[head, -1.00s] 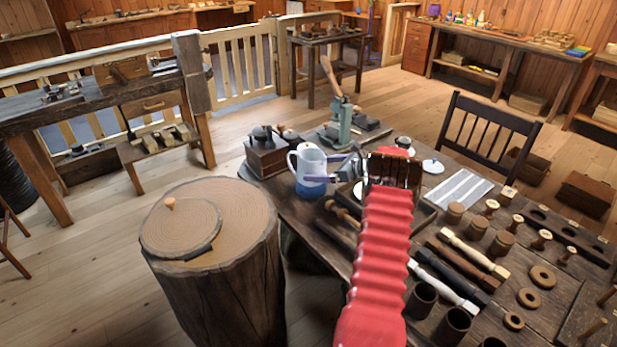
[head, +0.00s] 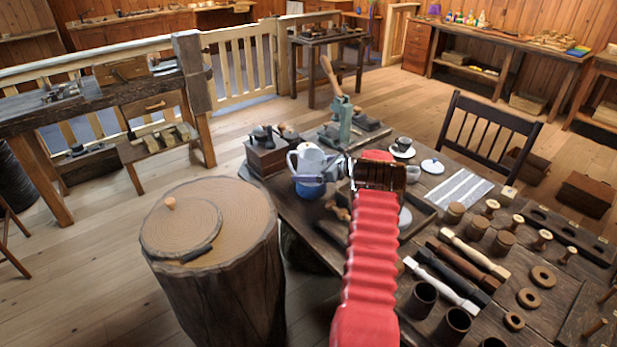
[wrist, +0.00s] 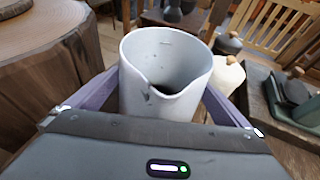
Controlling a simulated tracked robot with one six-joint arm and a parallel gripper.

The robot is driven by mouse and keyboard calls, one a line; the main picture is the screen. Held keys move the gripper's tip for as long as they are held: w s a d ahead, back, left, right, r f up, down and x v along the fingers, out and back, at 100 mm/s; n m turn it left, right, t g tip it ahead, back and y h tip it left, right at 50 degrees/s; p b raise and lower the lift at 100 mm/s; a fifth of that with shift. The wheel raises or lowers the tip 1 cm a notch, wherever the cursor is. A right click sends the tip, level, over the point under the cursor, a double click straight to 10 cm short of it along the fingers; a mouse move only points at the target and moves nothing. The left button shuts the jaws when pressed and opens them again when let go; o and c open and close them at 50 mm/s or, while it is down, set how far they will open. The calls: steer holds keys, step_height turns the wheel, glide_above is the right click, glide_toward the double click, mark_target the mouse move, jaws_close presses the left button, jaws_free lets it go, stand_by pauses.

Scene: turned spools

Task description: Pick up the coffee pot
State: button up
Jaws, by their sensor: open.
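The coffee pot (head: 308,158) is pale grey-white with a blue lower part and stands upright at the near left edge of the dark table in the head view. In the wrist view the pot (wrist: 165,85) fills the middle, its open mouth and spout notch facing me. In the wrist view, the purple fingers of my gripper (wrist: 162,100) lie to the left and right of the pot. Whether they touch it I cannot tell. The pot's lower part is hidden behind my gripper body.
A wooden coffee grinder (head: 268,152) stands close left of the pot, and a green lever press (head: 342,122) behind it. A cup on a saucer (head: 403,148) is to the right. A tree-stump block (head: 212,250) stands at front left. Several spools and rods crowd the table's right.

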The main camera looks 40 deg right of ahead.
steer(key=shift+c, duration=0.3)
steer(key=c, duration=1.8)
steer(key=shift+r, duration=0.15)
